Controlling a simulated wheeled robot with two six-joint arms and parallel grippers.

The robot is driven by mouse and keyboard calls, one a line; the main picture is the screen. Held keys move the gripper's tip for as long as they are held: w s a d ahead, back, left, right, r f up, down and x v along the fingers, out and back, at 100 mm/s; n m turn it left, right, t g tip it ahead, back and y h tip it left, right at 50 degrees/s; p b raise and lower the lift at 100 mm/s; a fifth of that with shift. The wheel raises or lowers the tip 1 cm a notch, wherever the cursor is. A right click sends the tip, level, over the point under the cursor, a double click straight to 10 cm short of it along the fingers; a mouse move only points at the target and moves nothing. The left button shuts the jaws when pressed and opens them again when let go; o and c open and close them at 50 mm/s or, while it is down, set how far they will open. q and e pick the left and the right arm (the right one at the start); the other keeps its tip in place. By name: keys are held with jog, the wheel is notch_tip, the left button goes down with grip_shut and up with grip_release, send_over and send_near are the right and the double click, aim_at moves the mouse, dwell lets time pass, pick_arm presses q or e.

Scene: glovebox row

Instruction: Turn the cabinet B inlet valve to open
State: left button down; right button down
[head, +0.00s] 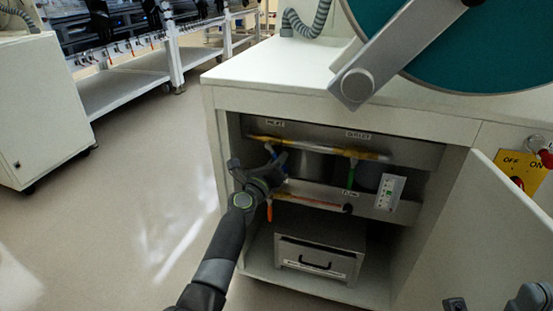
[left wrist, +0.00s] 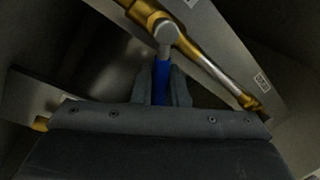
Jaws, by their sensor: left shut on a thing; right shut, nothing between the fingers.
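The inlet valve's blue handle (left wrist: 161,82) stands out from the brass pipe (left wrist: 208,62), at an angle across it, in the left wrist view. My left gripper (left wrist: 161,88) is shut on this handle, one finger on each side. In the head view the left gripper (head: 262,172) reaches into the open cabinet below the inlet label (head: 275,124) and hides most of the handle. My right gripper (head: 528,299) shows only partly at the bottom right corner, shut and away from the valve.
A green handle (head: 351,174) hangs under the outlet label (head: 358,135). A lower red-orange line (head: 308,202) and an orange handle (head: 269,210) are close below my left gripper. A white outlet box (head: 389,192) and a drawer unit (head: 318,257) are inside. The open door (head: 500,235) stands at right.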

dwell(0.4)
pick_arm(q)
jog(key=c, duration=1.5)
grip_release()
jog(key=shift+s, duration=0.1)
